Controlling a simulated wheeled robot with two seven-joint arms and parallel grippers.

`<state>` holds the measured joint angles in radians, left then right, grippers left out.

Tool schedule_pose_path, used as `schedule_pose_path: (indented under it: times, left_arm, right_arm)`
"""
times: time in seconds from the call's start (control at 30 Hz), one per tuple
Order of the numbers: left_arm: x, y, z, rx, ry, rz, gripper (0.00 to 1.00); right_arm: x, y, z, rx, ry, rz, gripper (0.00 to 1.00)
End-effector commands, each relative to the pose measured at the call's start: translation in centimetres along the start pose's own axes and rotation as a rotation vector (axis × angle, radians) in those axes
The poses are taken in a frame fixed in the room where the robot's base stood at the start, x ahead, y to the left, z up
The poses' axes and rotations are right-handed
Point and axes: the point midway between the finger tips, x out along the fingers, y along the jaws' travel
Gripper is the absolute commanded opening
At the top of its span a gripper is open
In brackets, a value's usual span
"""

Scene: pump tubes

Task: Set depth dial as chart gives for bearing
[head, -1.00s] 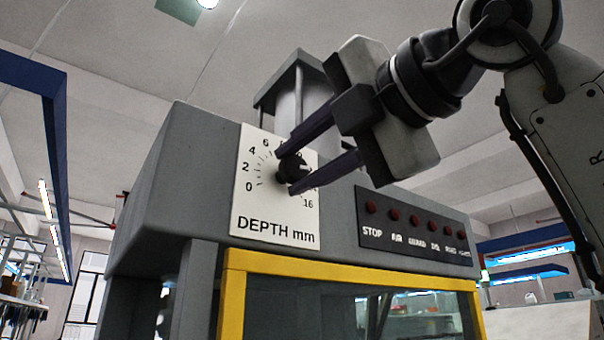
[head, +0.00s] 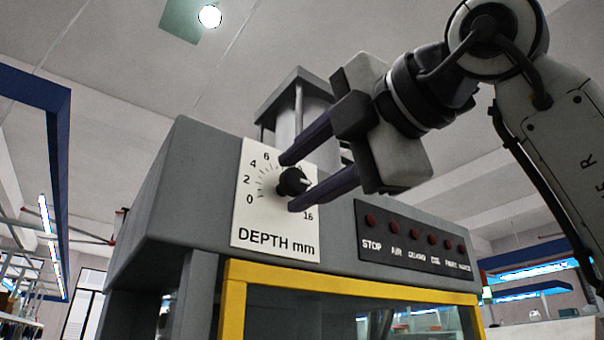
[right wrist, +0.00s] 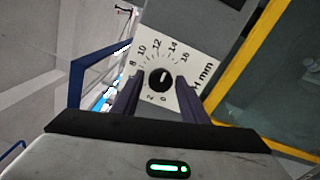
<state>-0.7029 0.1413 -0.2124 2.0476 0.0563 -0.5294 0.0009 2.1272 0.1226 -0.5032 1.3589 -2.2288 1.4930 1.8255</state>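The depth dial is a black knob (head: 293,181) on a white plate (head: 270,222) marked DEPTH mm, with numbers from 0 to 16. My right gripper (head: 288,183) reaches in from the right, its two dark fingers apart on either side of the knob. In the right wrist view the knob (right wrist: 161,80) sits between the fingers, with a gap showing on both sides. Its white mark points up, roughly towards 12 to 14; the exact reading is too small to tell. No chart or bearing is in view. My left gripper is not in view.
The plate is on a grey press housing (head: 190,170). To its right is a dark panel (head: 415,240) with a row of red buttons, the first labelled STOP. A yellow frame (head: 340,284) with a clear guard lies below. A blue beam (head: 62,150) stands at far left.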

Motion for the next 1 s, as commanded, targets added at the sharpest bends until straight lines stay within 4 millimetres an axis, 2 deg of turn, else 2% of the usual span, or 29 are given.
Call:
schedule_pose_path:
  times: [0.37,0.47,0.8,1.0]
  left_arm:
    - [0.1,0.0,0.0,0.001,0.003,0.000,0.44]
    - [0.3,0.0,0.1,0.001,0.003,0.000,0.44]
    - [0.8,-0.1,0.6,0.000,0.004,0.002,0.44]
    - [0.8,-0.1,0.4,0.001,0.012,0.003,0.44]
  right_arm:
    - [-0.3,0.0,-0.1,-0.002,0.002,0.000,0.47]
    - [-1.4,0.0,-0.1,-0.003,0.001,0.002,0.47]
    - [-7.9,-0.1,0.0,-0.003,-0.001,0.003,0.47]
    - [-10.0,0.0,0.0,-0.001,0.000,0.001,0.47]
